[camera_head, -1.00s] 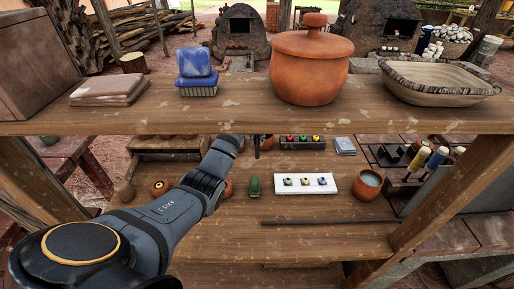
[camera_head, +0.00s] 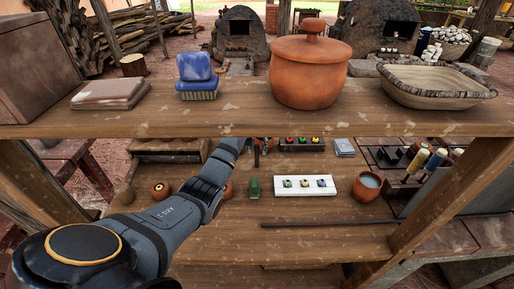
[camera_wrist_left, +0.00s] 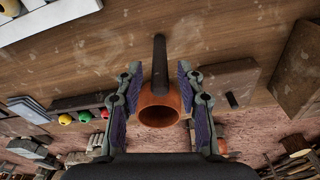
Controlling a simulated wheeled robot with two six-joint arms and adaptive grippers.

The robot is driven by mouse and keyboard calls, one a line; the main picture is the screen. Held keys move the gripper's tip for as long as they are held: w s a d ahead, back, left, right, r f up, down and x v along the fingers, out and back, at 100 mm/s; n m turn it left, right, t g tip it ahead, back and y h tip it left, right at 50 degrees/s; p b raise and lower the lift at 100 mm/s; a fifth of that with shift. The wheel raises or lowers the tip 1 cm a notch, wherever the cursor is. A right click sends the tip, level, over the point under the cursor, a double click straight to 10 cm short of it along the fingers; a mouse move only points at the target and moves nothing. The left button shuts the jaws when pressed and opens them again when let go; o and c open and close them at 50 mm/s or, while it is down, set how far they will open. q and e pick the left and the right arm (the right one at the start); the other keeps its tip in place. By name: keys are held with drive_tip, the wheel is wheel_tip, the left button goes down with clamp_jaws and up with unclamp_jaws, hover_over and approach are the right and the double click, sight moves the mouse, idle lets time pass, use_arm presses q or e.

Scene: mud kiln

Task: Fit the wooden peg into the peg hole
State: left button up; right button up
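My left gripper (camera_wrist_left: 160,95) is open in the left wrist view, its fingers apart on either side of an orange clay cup (camera_wrist_left: 160,117). I cannot tell whether they touch the cup. A dark upright-looking rod (camera_wrist_left: 159,62) extends from beside or inside the cup; it may be the peg, but I cannot be sure. A flat wooden block (camera_wrist_left: 222,82) with a dark slot lies right of the fingers; whether this is the peg hole is unclear. In the head view the front shelf hides most of my left gripper. My right gripper is not in view.
The front shelf (camera_head: 250,117) carries a lidded clay pot (camera_head: 310,70) and a shallow bowl (camera_head: 436,88). On the lower table stand a white tile (camera_head: 305,186), a green object (camera_head: 254,187) and a cup (camera_head: 367,186). A thin stick (camera_head: 325,224) lies near the front.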

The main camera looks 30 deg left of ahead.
use_arm(q)
drive_tip(key=r, duration=0.2)
drive_tip(key=r+p, duration=0.1)
drive_tip(key=r, duration=0.4)
drive_tip(key=shift+s+d+r, duration=0.1)
drive_tip(key=shift+s+r, duration=0.1)
drive_tip(key=shift+s, duration=0.1)
drive_tip(key=r+p, duration=0.1)
drive_tip(key=p, duration=0.1)
drive_tip(key=r+p, duration=0.4)
drive_tip(key=shift+s+d+p, duration=0.15)
drive_tip(key=shift+s+p, duration=0.2)
drive_tip(key=shift+s, duration=0.05)
drive_tip(key=shift+o, duration=0.6)
drive_tip(key=shift+f, duration=0.1)
drive_tip(key=f+m+y+p, duration=0.1)
drive_tip(key=f+m, duration=0.3)
drive_tip(key=m, duration=0.6)
drive_tip(key=w+f+m+t+y+p, duration=0.1)
drive_tip(key=f+m, duration=0.3)
drive_tip(key=m, duration=0.6)
drive_tip(key=f+m+p, duration=0.3)
drive_tip(key=f+m, duration=0.1)
drive_tip(key=m, duration=0.6)
drive_tip(key=shift+w+a+t+y, duration=0.2)
drive_tip(key=shift+a+t+y, duration=0.1)
drive_tip(key=shift+y, duration=0.1)
drive_tip(key=shift+r, duration=0.1)
clamp_jaws()
